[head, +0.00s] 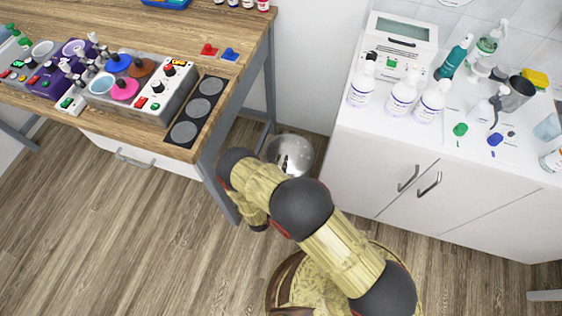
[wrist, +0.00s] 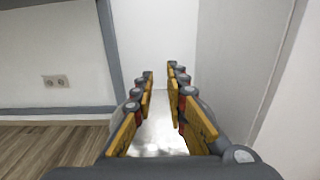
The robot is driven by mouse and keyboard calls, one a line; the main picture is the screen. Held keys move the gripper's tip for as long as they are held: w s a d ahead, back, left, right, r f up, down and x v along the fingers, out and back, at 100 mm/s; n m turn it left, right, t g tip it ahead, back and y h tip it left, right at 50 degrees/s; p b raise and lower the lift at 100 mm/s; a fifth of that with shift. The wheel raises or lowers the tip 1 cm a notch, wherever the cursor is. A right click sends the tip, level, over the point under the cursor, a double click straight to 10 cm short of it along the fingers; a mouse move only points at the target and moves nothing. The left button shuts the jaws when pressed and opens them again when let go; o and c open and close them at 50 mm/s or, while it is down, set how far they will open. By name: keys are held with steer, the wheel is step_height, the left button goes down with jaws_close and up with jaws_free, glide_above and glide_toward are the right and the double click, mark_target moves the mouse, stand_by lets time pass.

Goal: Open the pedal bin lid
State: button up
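The pedal bin (head: 290,153) is a round, shiny metal bin on the floor, in the gap between the wooden table and the white cabinet. Its top looks like a closed lid, with a few dark spots or reflections on it. My arm covers its lower front, so I cannot see the pedal. In the wrist view, the shiny bin top (wrist: 158,138) shows below and between the fingers. My gripper (wrist: 160,76) is open, with an empty gap between its two fingers. I cannot tell whether it touches the bin. In the head view my arm hides the fingers.
The wooden table (head: 262,50) with grey legs stands left of the bin, carrying lab devices. The white cabinet (head: 370,170) stands to its right, with bottles and a balance on top. A wall socket (wrist: 55,81) shows at left. The wooden floor (head: 120,240) in front is clear.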

jaws_close()
steer(key=shift+c, duration=0.7)
jaws_free()
steer(key=o, duration=1.8)
steer(key=shift+c, duration=0.2)
steer(key=v, duration=1.2)
steer(key=shift+c, duration=0.2)
